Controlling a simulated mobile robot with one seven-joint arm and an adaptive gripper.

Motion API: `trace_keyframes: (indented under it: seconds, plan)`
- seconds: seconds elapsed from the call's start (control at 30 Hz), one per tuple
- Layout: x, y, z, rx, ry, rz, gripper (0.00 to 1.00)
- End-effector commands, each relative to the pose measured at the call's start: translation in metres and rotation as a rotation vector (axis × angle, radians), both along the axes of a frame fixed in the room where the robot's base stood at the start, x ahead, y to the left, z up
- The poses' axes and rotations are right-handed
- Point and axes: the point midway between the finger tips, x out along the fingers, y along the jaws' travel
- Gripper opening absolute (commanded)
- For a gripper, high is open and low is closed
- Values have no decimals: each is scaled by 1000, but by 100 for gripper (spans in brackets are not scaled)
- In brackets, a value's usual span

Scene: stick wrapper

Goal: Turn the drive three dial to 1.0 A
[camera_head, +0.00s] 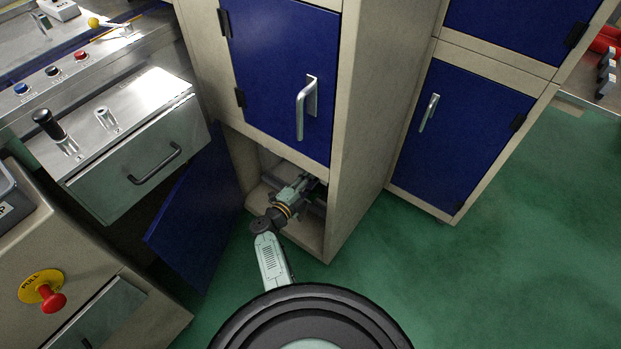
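My arm reaches down into the open lower compartment of the beige cabinet (345,150). My gripper (314,183) is at the far end of the arm, in the shadow inside this compartment. Its fingertips are too dark and small to tell whether they are open or shut, or touching anything. The drive three dial cannot be made out; the inside of the compartment is mostly hidden by the cabinet front and my arm. The blue lower door (194,222) stands swung open to the left of the compartment.
A closed blue door (280,75) with a handle is above the opening. Another closed blue cabinet (470,135) stands to the right. At left are a metal drawer (140,165), a machine with a red emergency button (52,299) and a black-knobbed lever (47,123). Green floor is clear at right.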

Motion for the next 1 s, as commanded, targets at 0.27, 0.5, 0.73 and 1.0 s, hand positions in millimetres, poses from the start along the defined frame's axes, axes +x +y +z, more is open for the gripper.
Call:
trace_keyframes:
  seconds: [0.27, 0.5, 0.73, 1.0]
  plan:
    - [0, 0, 0, -44, 32, 0, 0]
    - [0, 0, 0, -48, 35, -1, 0]
    - [0, 0, 0, -47, 34, -1, 31]
    - [0, 0, 0, -47, 34, 0, 47]
